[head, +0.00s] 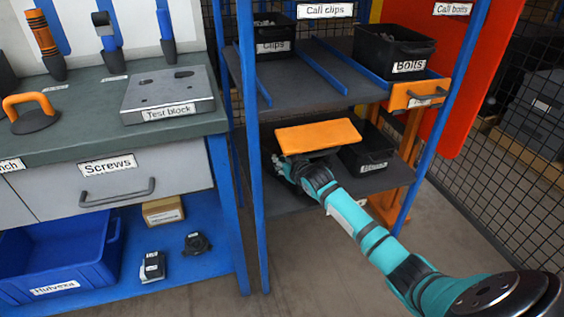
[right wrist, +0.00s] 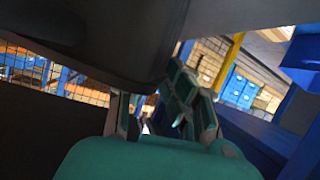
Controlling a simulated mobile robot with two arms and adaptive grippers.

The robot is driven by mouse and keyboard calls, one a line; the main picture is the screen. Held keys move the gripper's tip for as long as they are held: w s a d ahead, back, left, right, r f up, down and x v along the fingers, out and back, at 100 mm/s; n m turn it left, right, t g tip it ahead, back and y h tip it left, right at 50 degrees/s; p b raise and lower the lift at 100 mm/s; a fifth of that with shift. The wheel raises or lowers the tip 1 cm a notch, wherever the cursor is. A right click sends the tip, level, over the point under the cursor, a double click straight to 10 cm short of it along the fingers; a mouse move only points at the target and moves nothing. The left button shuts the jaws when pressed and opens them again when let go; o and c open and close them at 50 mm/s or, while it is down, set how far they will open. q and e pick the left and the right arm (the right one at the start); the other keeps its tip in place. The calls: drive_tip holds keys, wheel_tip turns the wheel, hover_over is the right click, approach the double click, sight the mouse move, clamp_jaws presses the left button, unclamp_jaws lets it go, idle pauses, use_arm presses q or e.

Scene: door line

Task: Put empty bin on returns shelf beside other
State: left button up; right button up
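My right gripper (head: 288,168) is at the lower shelf (head: 282,200) of the blue rack, at its left side. An orange flat-topped piece (head: 318,136) lies just above it; I cannot tell whether it is part of a bin. A black labelled bin (head: 366,155) stands to its right on that shelf. In the right wrist view, a large dark smooth body (right wrist: 110,45) fills the upper left, close against my green-padded fingers (right wrist: 160,115). Whether they grip its edge cannot be told. My left gripper is not in view.
The upper shelf (head: 290,88) holds a Clips bin (head: 270,36) and a Bolts bin (head: 393,52), with bare room between blue rails. Blue rack posts flank the arm. A workbench (head: 60,140) with a test block (head: 168,95) stands left. Wire mesh (head: 500,150) is at right.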

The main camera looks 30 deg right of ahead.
drive_tip(key=shift+o, duration=1.4)
drive_tip(key=shift+s+r, duration=0.1)
